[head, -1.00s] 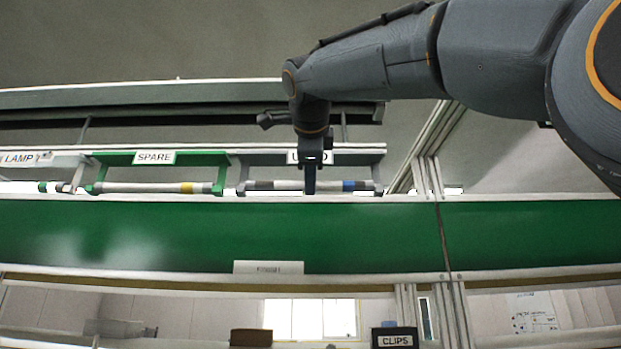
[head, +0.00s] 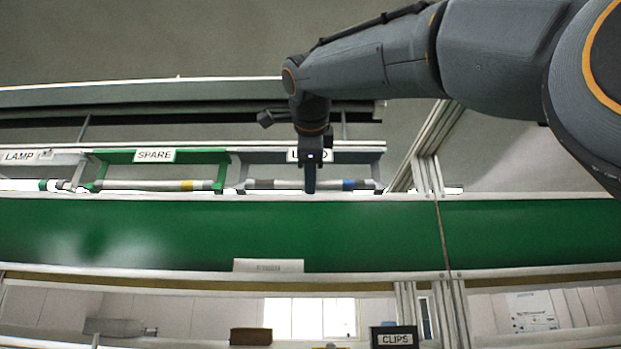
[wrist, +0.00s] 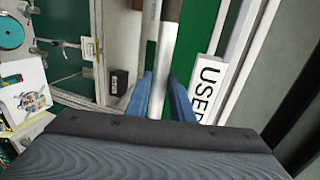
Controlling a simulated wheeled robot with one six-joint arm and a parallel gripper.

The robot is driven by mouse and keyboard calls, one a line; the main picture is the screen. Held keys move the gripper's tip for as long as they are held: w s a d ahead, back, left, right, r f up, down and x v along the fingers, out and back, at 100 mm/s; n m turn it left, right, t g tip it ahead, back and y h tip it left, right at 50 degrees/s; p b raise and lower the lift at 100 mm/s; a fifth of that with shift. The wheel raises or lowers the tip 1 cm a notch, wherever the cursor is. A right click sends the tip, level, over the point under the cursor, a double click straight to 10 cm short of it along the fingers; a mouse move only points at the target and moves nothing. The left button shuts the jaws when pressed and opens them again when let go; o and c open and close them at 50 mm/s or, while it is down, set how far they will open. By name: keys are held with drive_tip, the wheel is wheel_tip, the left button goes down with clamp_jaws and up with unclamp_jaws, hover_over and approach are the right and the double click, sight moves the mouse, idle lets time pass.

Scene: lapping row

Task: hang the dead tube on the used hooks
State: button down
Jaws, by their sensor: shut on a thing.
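The dead tube (head: 275,184), pale with a blue band and grey ends, lies level between the two grey used hooks (head: 379,185) under the USED label, which is partly hidden by my wrist in the head view. The label also shows in the wrist view (wrist: 207,85). My gripper (head: 310,186) points down and is shut on the tube near its middle. In the wrist view the tube (wrist: 166,50) runs between my blue fingers. The tube's ends are at the hooks' level; I cannot tell whether the hooks bear its weight.
A tube with a yellow band (head: 150,185) hangs in the green SPARE bracket (head: 205,158) to the left. The LAMP bracket (head: 60,158) is farther left. A green panel (head: 340,230) runs below. A CLIPS box (head: 394,338) stands low in front. An upright post (head: 430,175) stands right.

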drive_tip(key=shift+f, duration=0.1)
idle(0.6)
drive_tip(key=c, duration=1.5)
unclamp_jaws()
drive_tip(key=shift+o, duration=0.2)
drive_tip(key=b+v, duration=0.2)
drive_tip(key=v, duration=0.6)
drive_tip(key=shift+w+d, duration=0.1)
